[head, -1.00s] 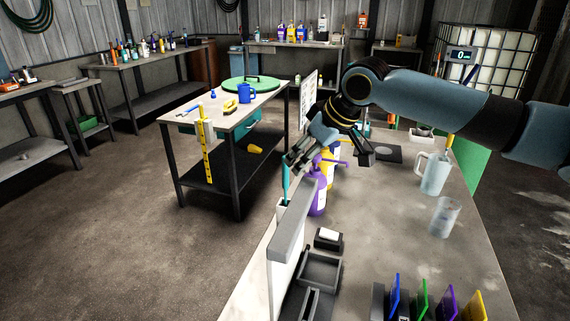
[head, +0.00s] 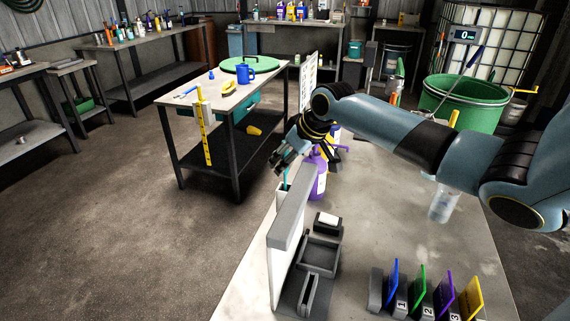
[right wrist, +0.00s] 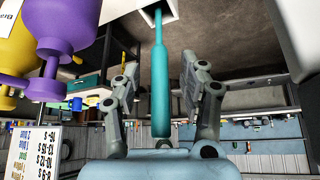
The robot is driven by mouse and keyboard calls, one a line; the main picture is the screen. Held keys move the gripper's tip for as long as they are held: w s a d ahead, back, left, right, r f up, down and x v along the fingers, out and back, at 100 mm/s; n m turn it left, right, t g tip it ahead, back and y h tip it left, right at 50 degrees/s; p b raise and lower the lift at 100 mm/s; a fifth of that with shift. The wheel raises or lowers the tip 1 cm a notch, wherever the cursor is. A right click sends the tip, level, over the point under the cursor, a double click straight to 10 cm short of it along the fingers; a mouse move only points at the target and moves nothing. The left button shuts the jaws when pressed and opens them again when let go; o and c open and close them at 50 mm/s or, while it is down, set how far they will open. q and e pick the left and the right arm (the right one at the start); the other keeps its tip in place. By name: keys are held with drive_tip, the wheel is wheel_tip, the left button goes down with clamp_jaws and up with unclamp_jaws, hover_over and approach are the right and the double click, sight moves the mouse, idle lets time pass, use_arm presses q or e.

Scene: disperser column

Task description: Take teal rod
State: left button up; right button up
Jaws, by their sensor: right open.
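The teal rod (right wrist: 160,90) stands upright with its far end in a white holder (right wrist: 148,14). In the head view only a short stretch of the teal rod (head: 285,183) shows, below my right gripper (head: 280,166). In the right wrist view my right gripper (right wrist: 161,70) is open. Its two fingers stand on either side of the rod, with a visible gap on each side. The rod's near end reaches close to the palm. My left gripper is not in view.
A purple bottle (head: 318,178) stands close to the right of the gripper. A white panel with a grey top (head: 289,222) rises in front. Small grey trays (head: 320,257) and coloured numbered cards (head: 419,287) are nearer. The middle of the bench (head: 385,215) is clear.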

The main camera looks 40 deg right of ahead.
drive_tip(key=shift+w+f, duration=0.1)
drive_tip(key=shift+f, duration=0.15)
clamp_jaws()
